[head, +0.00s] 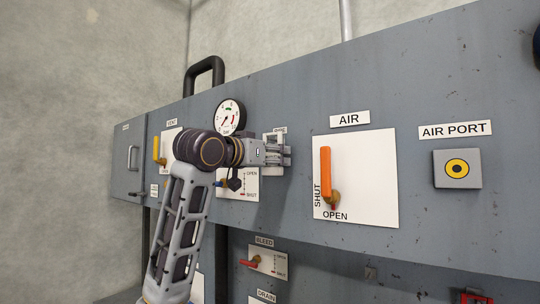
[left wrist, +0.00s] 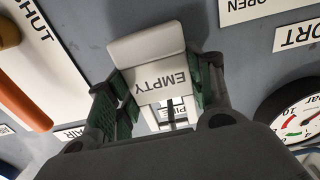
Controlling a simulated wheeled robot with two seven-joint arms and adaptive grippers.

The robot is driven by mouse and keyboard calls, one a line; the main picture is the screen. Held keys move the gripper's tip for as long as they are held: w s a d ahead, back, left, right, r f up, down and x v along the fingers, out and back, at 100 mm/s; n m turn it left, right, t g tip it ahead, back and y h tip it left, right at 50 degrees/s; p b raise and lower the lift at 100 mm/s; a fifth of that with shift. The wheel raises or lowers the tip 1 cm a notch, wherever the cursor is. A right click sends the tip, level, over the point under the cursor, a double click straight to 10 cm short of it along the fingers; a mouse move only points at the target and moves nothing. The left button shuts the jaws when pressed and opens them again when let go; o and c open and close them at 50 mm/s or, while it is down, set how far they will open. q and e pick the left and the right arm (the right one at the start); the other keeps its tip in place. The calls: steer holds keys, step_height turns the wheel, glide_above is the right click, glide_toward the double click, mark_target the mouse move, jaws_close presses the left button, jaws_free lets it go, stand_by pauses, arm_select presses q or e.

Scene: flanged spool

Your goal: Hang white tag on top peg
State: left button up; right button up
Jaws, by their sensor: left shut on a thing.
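My left gripper (head: 284,152) is in front of the upper grey panel, between the gauge and the AIR plate. In the left wrist view its two green-padded fingers (left wrist: 160,98) are shut on a white tag (left wrist: 160,76) that reads EMPTY. The tag has a thick, pale, rounded upper part. In the head view I cannot make out the tag apart from the gripper and the white plate behind it. I cannot make out the top peg in either view. My right gripper is not in view.
The AIR plate (head: 378,175) with its orange lever (head: 325,173) is just right of the gripper. A round gauge (head: 230,117) is close on the left. The AIR PORT block (head: 457,169) is farther right. A black handle (head: 205,72) rises above the panel.

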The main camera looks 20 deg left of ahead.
arm_select(q)
steer(key=shift+w+d+f, duration=0.1)
steer(key=shift+w+f, duration=0.1)
steer(key=shift+w, duration=0.15)
stand_by(0.6)
steer(key=o, duration=1)
steer(key=shift+s, duration=0.1)
steer(key=v, duration=1.1)
steer(key=shift+s, duration=0.4)
steer(key=shift+w+f, duration=0.1)
